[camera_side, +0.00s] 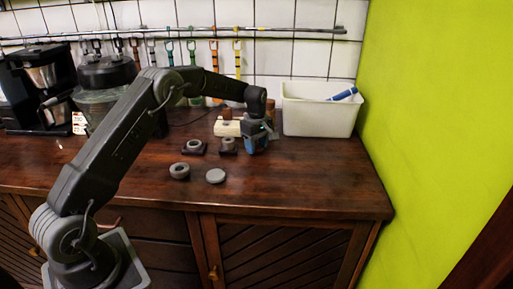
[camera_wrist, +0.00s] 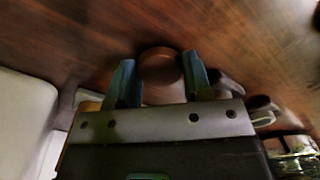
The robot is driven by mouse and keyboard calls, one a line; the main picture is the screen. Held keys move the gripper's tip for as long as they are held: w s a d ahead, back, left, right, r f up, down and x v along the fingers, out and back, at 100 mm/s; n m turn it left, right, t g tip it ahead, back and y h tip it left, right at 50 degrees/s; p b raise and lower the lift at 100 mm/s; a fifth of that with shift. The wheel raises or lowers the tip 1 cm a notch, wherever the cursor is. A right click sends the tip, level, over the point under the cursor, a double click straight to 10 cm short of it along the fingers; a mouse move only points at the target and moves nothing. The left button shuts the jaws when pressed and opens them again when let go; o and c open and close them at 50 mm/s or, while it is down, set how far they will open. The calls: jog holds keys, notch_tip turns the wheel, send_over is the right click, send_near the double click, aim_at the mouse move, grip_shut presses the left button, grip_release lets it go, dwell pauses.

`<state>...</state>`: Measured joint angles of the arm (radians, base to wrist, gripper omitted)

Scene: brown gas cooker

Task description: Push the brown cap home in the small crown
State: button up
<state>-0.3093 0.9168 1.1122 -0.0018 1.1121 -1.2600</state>
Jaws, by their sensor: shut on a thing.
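My gripper (camera_side: 257,146) has blue fingers, and in the wrist view (camera_wrist: 160,80) they are shut on the brown cap (camera_wrist: 160,65), a round dark brown disc. The cap is hidden behind the fingers in the side view. A small grey crown on a dark base (camera_side: 228,143) stands on the counter just left of my gripper; the cap is apart from it. A larger grey crown on a dark base (camera_side: 194,146) stands further left. Whether the cap touches the counter cannot be told.
A grey ring (camera_side: 179,171) and a flat grey disc (camera_side: 216,176) lie nearer the front edge. A cream block (camera_side: 227,128) with a brown piece stands behind the crowns. A white bin (camera_side: 318,112) with a blue item stands back right. The counter's right front (camera_side: 325,185) is clear.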

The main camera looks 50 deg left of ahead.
aim_at(228, 141)
jog(key=r, duration=0.4)
jog(key=shift+s+a, duration=0.3)
jog(key=shift+a, duration=0.1)
jog(key=s+a+r, duration=0.6)
jog(key=s+a, duration=0.1)
jog(key=shift+s+a, duration=0.3)
jog(key=shift+a, duration=0.05)
jog(key=shift+r, duration=0.1)
jog(key=o, duration=0.4)
jog(key=c, duration=0.4)
jog(key=shift+w+d+f, duration=0.25)
jog(key=shift+w+f, duration=0.05)
jog(key=shift+f, duration=0.6)
jog(key=shift+w+d+f, duration=0.2)
jog(key=shift+w+f, duration=0.1)
jog(key=shift+f, duration=0.6)
jog(key=shift+w+d+f, duration=0.25)
jog(key=shift+w+f, duration=0.05)
jog(key=shift+f, duration=0.6)
jog(key=shift+f, duration=0.8)
jog(key=o, duration=1)
